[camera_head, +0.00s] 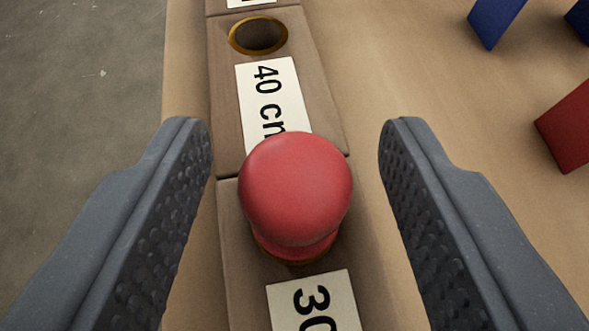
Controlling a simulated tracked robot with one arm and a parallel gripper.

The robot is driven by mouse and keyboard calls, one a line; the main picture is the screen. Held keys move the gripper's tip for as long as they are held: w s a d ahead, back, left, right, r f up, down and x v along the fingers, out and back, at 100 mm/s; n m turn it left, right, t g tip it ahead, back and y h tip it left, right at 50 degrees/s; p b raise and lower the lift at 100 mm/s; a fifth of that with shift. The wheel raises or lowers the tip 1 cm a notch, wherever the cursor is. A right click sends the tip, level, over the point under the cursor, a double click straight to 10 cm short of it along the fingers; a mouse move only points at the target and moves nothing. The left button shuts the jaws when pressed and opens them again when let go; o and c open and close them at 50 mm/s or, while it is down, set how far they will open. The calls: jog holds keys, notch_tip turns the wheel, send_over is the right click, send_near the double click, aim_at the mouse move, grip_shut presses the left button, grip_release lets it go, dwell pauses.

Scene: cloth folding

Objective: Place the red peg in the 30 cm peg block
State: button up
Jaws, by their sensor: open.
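The red peg (295,188) stands upright in the hole of the wooden block (240,290) whose partly cut-off label (315,302) reads "30". Its round head hides most of that hole. My gripper (294,135) is open, with one dark ridged finger on each side of the peg. There is a visible gap between the peg and each finger, so neither touches it.
The 40 cm block (225,110) adjoins beyond, with an empty brass-rimmed hole (258,35). Blue pieces (495,20) and a red piece (568,128) lie at the right on the tan table (420,60). Grey floor (80,120) shows at the left.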

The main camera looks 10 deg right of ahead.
jog(key=p+v, duration=0.3)
jog(key=v, duration=0.7)
jog(key=shift+r, duration=0.2)
jog(key=shift+s+r, duration=0.1)
jog(key=shift+s, duration=0.4)
jog(key=w+a+r+t+h, duration=0.15)
jog(key=w+a+r, duration=0.25)
jog(key=r, duration=0.9)
jog(key=w+a+r+h, duration=0.3)
jog(key=a+r, duration=0.2)
jog(key=r, duration=0.9)
jog(key=s+a+r+y, duration=0.2)
jog(key=a+r, duration=0.4)
jog(key=a, duration=0.3)
jog(key=s+a+r+n+y, duration=0.1)
jog(key=s+a+r+y, duration=0.1)
jog(key=s+a+r, duration=0.3)
jog(key=s+a+r+t+y, duration=0.1)
jog(key=s+a+r+y, duration=0.1)
jog(key=a+r, duration=0.5)
jog(key=s+a, duration=0.1)
jog(key=a, duration=0.5)
jog(key=shift+s+a, duration=0.2)
jog(key=shift+s, duration=0.1)
